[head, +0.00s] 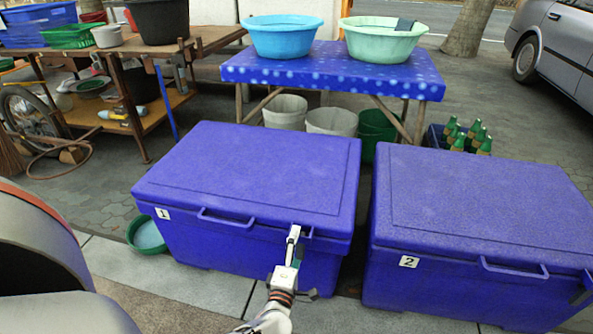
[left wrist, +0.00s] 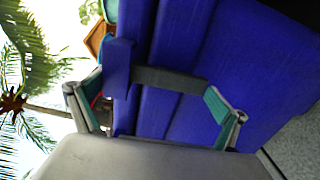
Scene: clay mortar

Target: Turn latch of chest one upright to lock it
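Chest one (head: 247,180) is a closed blue chest with a "1" label at its front left. The left gripper (head: 295,247) is at the right part of its front, just below the lid edge. In the left wrist view, its two teal-padded fingers are spread apart. The latch (left wrist: 170,81), a dark grey bar, lies in the space between them. It runs from a blue block on the chest (left wrist: 118,66) across the front, roughly upright along the chest front. Contact between fingers and latch cannot be told. In the head view the gripper mostly hides the latch. My right gripper is not in view.
Chest two (head: 480,220) stands close on the right, with a narrow gap between. Behind is a blue-clothed table (head: 335,75) with two basins, and buckets (head: 331,121) below. A green bowl (head: 147,235) sits at chest one's left. Paving in front is clear.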

